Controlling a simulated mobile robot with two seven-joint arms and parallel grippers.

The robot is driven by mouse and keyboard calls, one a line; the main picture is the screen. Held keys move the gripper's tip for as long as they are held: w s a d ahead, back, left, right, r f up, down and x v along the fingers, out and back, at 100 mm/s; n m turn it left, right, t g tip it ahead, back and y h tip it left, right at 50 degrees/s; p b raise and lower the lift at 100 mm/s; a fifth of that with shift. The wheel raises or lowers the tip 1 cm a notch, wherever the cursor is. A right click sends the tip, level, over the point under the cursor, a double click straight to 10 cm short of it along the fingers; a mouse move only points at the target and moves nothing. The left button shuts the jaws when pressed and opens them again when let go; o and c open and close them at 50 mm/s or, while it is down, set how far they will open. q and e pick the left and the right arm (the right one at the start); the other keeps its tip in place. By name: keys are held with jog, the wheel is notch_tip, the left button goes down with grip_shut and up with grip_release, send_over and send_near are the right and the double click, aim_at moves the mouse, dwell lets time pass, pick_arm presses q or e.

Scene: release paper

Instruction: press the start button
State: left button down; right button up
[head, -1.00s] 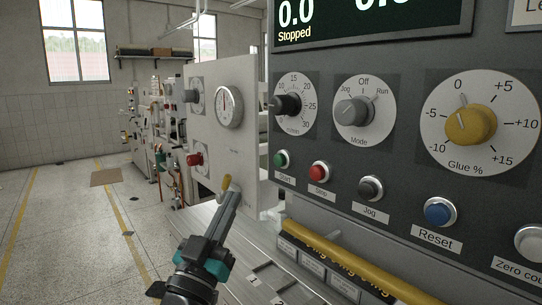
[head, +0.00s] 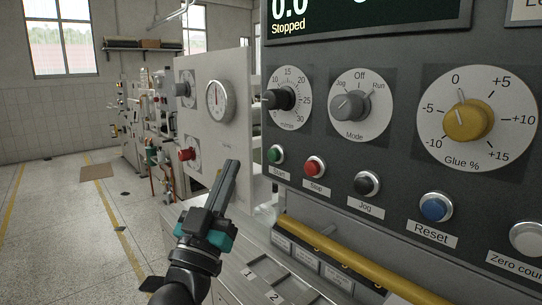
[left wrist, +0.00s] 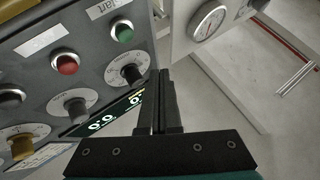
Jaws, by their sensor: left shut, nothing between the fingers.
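The green Start button (head: 275,155) sits at the left end of the button row on the dark control panel (head: 400,165). It also shows in the left wrist view (left wrist: 123,31), at the top. My left gripper (head: 233,163) is shut and empty, pointing up in front of the pale side panel. In the head view its tips are left of and slightly below the Start button, apart from it. The fingers show in the left wrist view (left wrist: 161,75) at the panel's edge. My right gripper is not in view.
The red Stop button (head: 314,167) is right of Start, then the black Jog button (head: 367,184) and blue Reset button (head: 436,207). A yellow bar (head: 345,258) runs below them. A pale panel with a gauge (head: 218,101) and red knob (head: 186,154) stands left.

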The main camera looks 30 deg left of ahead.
aim_at(274, 155)
pick_arm(q)
jog(key=shift+w+d, duration=0.35)
jog(key=shift+w, duration=0.55)
jog(key=shift+w+d, duration=0.4)
jog(key=shift+w, duration=0.45)
jog(key=shift+w+d, duration=0.35)
jog(key=shift+w, duration=0.55)
jog(key=shift+w, duration=0.1)
jog(key=shift+w+d, duration=0.2)
jog(key=shift+w, duration=0.1)
